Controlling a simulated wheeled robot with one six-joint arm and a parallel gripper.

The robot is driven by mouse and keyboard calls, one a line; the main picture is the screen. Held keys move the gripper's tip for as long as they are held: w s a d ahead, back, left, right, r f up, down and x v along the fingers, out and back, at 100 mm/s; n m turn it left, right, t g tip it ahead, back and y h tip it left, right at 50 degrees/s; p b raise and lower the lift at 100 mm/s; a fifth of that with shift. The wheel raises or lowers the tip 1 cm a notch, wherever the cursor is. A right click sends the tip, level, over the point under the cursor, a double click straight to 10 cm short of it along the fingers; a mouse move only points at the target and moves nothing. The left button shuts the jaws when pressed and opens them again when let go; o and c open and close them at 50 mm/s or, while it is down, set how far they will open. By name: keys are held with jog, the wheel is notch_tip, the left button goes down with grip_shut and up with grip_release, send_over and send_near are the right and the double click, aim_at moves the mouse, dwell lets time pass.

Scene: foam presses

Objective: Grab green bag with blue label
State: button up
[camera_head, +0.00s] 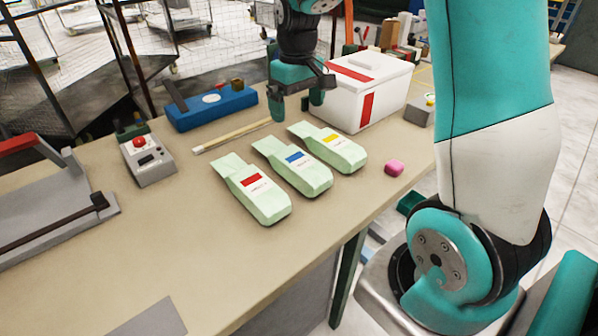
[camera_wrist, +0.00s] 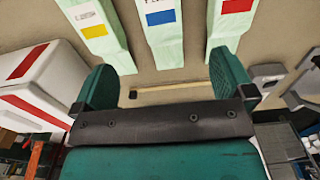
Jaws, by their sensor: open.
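The green bag with the blue label (camera_head: 296,168) lies flat on the table between two like bags. The bag with the red label (camera_head: 257,190) is on its left and the bag with the yellow label (camera_head: 333,148) on its right. My gripper (camera_head: 297,112) is open and empty, above the table behind the bags. In the wrist view my gripper's two fingers (camera_wrist: 164,80) stand apart. The blue-label bag (camera_wrist: 163,28) shows beyond the gap between them, with the yellow-label bag (camera_wrist: 98,32) to its left and the red-label bag (camera_wrist: 232,22) to its right.
A white box with red stripes (camera_head: 342,108) stands right of my gripper. A wooden stick (camera_head: 232,136) and a blue tool (camera_head: 211,108) lie behind the bags. A grey box with a red button (camera_head: 147,160) is at left.

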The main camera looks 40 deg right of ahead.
aim_at(299, 160)
notch_tip(299, 160, down, 12)
jog(key=shift+r+p, duration=0.15)
jog(key=shift+p, duration=0.4)
jog(key=shift+s+d+f+p, duration=0.1)
jog(key=shift+f+p, duration=0.25)
jog(key=shift+f, duration=1)
jog(key=shift+s+f+p, duration=0.1)
jog(key=shift+f+p, duration=0.2)
jog(key=shift+f, duration=1)
jog(key=c, duration=0.9)
